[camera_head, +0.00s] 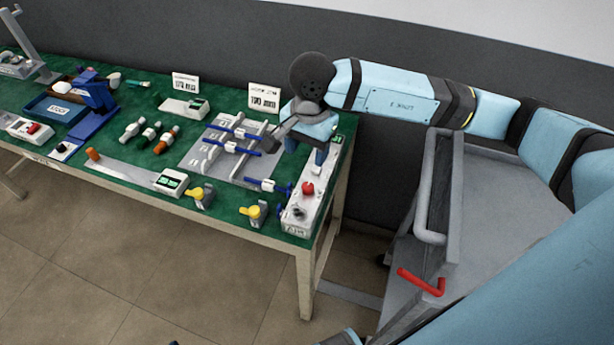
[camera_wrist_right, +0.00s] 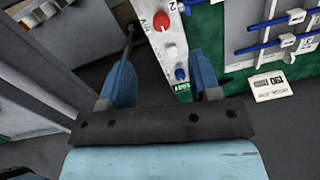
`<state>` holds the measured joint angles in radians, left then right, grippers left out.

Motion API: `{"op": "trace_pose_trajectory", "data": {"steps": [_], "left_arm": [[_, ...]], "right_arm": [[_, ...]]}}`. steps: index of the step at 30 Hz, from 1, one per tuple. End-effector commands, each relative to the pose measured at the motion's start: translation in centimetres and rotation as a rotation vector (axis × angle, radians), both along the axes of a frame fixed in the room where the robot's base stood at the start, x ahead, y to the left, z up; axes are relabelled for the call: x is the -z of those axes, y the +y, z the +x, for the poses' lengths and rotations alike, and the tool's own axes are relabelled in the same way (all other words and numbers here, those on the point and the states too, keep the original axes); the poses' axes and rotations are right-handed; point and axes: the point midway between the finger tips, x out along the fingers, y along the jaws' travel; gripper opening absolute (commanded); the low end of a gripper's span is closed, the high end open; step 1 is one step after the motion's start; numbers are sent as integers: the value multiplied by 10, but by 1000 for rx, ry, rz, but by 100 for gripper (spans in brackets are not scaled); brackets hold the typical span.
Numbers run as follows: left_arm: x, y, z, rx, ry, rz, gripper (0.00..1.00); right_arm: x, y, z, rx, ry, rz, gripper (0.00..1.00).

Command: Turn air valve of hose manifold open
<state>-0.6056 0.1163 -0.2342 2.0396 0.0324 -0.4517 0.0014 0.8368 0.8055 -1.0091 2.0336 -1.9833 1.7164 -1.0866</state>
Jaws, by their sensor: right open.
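A long white manifold box (camera_head: 296,211) lies along the right end of the green table, with a red knob (camera_head: 307,188) and a dark knob (camera_head: 299,212) on top. Blue fittings stick out of its left side. My right gripper (camera_head: 321,155) is open and empty above the box's far end. Its blue fingers (camera_wrist_right: 161,55) are apart, with the panel beyond them.
A grey plate (camera_head: 190,157) with white bars and blue rods lies left of the box. Two yellow-handled valves (camera_head: 252,211) stand at the front edge. White sign cards (camera_head: 263,98) stand at the back. A blue tray (camera_head: 52,110) sits at the left. Floor in front is clear.

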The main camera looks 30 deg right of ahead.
Motion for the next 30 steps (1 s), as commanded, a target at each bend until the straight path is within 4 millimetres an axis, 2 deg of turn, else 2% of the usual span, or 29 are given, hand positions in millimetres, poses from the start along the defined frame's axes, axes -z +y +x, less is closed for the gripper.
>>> {"op": "trace_pose_trajectory", "data": {"steps": [4, 7, 21, 25, 30], "left_arm": [[2, -1, 0, -1, 2, -3, 43], [2, 0, -1, 1, 4, 0, 43], [4, 6, -3, 9, 7, 18, 43], [4, 5, -3, 8, 7, 16, 43], [3, 3, -3, 5, 7, 12, 43]], "right_arm": [[1, -11, 5, -8, -21, -53, 57], [12, -10, 4, -8, -18, -53, 57], [106, -8, 5, -7, -16, -48, 57], [123, -8, 6, -6, -17, -47, 57], [134, -8, 7, -7, -20, -48, 57]]}}
